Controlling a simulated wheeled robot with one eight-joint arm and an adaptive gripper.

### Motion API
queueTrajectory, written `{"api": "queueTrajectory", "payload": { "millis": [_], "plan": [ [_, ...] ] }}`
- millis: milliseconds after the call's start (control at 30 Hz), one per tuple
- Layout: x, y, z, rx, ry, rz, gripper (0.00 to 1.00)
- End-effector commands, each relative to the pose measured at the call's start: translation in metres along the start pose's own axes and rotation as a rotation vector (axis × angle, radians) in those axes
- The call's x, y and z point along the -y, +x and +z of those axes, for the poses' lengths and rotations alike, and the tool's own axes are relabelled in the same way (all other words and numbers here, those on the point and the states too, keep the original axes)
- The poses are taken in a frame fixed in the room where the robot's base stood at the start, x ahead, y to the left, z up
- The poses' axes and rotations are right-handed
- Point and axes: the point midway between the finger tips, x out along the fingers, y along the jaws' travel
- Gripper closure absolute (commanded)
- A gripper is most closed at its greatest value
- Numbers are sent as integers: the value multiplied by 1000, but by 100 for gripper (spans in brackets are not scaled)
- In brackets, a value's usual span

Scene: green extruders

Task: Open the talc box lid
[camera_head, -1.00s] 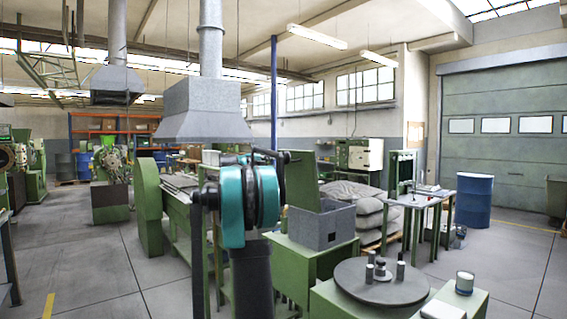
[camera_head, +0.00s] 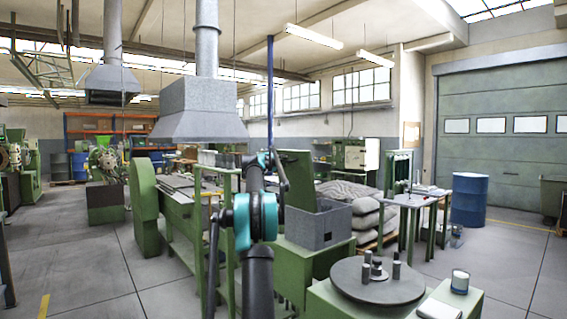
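The talc box appears to be the grey open-topped box (camera_head: 322,228) right of my arm. It sits on a green stand, and its inside is partly visible. A green lid panel (camera_head: 297,176) stands upright at the box's back left side. My arm, with teal joints, rises in front of the box's left side and hides part of the stand. My gripper (camera_head: 281,170) seems to be the small dark part at the arm's top, overlapping the lid's left edge in the picture. I cannot tell whether it touches the lid, and its fingers are too small to read.
Green machinery (camera_head: 180,218) stands left of my arm. Filled sacks (camera_head: 350,196) lie behind the box. Floor at far left is open.

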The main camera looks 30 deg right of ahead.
Motion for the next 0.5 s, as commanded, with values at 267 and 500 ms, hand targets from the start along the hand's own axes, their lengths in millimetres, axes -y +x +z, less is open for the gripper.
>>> {"api": "queueTrajectory", "payload": {
  "millis": [267, 500],
  "plan": [
    [0, 6, 0, 0, 0, 0, 80],
    [0, 6, 0, 0, 0, 0, 91]
  ]
}}
